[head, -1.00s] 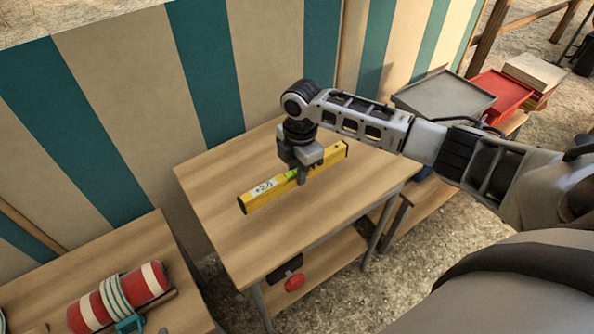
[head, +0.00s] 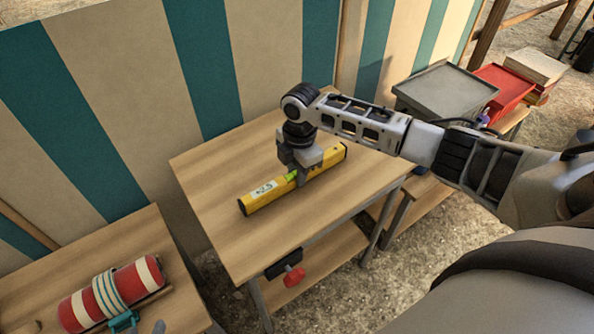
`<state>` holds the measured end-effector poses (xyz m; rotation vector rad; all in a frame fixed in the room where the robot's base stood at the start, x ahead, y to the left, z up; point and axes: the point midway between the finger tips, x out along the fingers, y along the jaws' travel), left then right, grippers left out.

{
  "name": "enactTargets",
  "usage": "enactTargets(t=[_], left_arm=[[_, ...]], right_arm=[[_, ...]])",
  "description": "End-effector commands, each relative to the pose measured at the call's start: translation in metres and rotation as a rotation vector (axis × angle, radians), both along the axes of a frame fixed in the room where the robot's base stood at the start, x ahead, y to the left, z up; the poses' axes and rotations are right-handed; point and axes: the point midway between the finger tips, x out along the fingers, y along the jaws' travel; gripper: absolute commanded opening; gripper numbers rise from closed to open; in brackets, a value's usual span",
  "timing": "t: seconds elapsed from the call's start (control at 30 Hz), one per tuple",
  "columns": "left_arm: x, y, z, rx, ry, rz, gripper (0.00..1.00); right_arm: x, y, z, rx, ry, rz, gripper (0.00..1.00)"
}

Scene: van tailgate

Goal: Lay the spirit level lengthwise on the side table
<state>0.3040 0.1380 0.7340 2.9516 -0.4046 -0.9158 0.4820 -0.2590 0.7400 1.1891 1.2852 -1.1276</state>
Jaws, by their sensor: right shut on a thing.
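The yellow spirit level (head: 264,194) is at the side table (head: 222,232), lying roughly along its length, slanting from lower left to upper right. It looks level and at or just above the wooden top; I cannot tell for certain whether it touches. My right gripper (head: 299,177) points down and is shut on the spirit level near its middle, beside the green vial. The gripper hides part of the level's middle.
A red and white striped roll with a teal strap (head: 110,292) lies on another wooden table at lower left. A black clamp with a red knob (head: 293,278) hangs at the side table's front edge. A grey tray (head: 445,92) and red tray (head: 503,88) stand at right. A striped wall is behind.

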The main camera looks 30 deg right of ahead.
Motion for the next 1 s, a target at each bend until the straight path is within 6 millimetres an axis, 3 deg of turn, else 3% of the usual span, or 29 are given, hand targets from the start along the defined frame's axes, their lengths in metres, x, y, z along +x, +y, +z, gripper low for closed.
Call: enactTargets(t=[0.3, 0.33, 0.4, 0.77, 1.0], left_arm=[[-0.001, 0.0, -0.001, 0.002, 0.004, 0.0, 0.36], [-0.001, 0.0, -0.001, 0.002, 0.004, 0.0, 0.36], [-0.001, 0.0, -0.001, 0.002, 0.004, 0.0, 0.36], [-0.001, 0.0, -0.001, 0.004, 0.005, -0.001, 0.36], [-0.002, 0.001, 0.001, 0.01, 0.008, -0.002, 0.36]], right_arm=[[0.0, 0.0, -0.004, 0.0, 0.0, 0.0, 0.0], [0.0, 0.0, -0.004, 0.0, -0.001, 0.0, 0.27], [0.0, 0.0, -0.004, 0.0, -0.001, 0.0, 0.46], [0.0, 0.0, 0.0, 0.0, -0.001, 0.0, 0.47], [0.002, -0.003, 0.041, 0.0, -0.006, 0.0, 0.47]])
